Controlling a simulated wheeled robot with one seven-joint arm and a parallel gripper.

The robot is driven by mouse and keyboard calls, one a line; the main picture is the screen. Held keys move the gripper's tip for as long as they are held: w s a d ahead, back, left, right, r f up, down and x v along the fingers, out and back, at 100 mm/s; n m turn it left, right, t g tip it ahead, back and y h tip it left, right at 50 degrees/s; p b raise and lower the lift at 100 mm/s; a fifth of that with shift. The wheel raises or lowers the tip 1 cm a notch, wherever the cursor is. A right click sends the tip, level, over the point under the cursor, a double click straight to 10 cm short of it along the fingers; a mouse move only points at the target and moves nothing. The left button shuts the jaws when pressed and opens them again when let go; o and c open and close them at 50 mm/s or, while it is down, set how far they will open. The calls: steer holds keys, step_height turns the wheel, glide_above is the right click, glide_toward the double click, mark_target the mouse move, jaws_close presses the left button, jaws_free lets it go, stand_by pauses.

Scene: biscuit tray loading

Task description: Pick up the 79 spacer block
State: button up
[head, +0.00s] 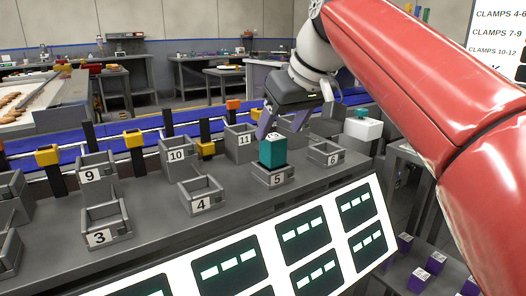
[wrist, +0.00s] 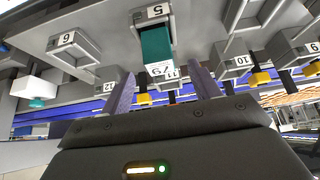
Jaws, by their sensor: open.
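The 79 spacer block (head: 272,153) is teal with a white, marked top. It stands upright in the clamp numbered 5 (head: 273,178). In the wrist view, which is upside down, the block (wrist: 156,45) shows its white end printed 79, lying between the lines of the two fingers. My gripper (head: 281,126) is open and empty, with purple fingers, just above and behind the block. In the wrist view my gripper (wrist: 163,76) has its fingertips apart on either side of the block's labelled end. I see no contact.
Numbered clamps 4 (head: 202,203), 6 (head: 327,158), 10 (head: 178,163) and 11 (head: 241,150) stand around on the grey bench. A white box (head: 362,129) with a teal piece on top is at the right. A sloped panel of dark screens (head: 306,237) runs along the front.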

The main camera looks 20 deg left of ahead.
mark_target(275, 137)
steer(key=b+x, duration=0.1)
steer(key=x, duration=0.6)
steer(key=shift+w, duration=0.1)
steer(key=shift+c, duration=0.3)
steer(key=c, duration=1.1)
steer(key=shift+r, duration=0.2)
